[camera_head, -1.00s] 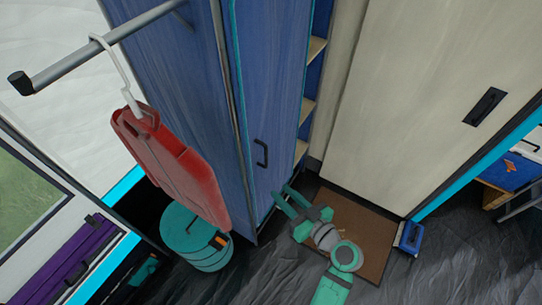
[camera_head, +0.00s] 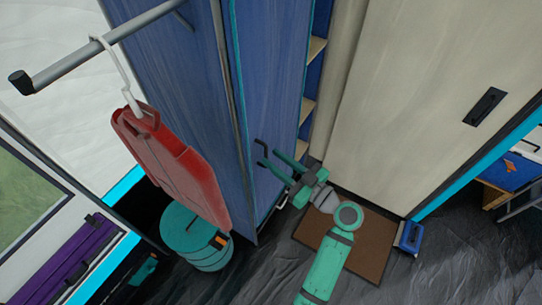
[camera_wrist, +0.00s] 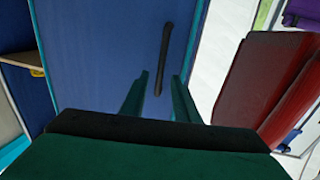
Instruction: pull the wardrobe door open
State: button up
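The blue wardrobe (camera_head: 185,90) stands at the centre. Its door (camera_head: 272,80) has a dark bar handle (camera_head: 262,148) low on its face. In the wrist view the handle (camera_wrist: 164,58) lies upright on the blue door (camera_wrist: 105,55), ahead of the fingertips and in line with the space between them. My gripper (camera_head: 269,157) is open and its fingers point at the handle from the lower right. In the wrist view my gripper (camera_wrist: 162,76) holds nothing. Whether the fingertips reach around the handle is not clear.
Shelves (camera_head: 309,103) show beside the door's right edge. A red garment-like item (camera_head: 175,165) hangs from a rail at left. A teal round container (camera_head: 195,240) stands below it. A brown mat (camera_head: 365,250) and a blue-white item (camera_head: 410,236) lie on the floor at right.

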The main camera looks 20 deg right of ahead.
jog(key=shift+x, duration=1.1)
grip_shut()
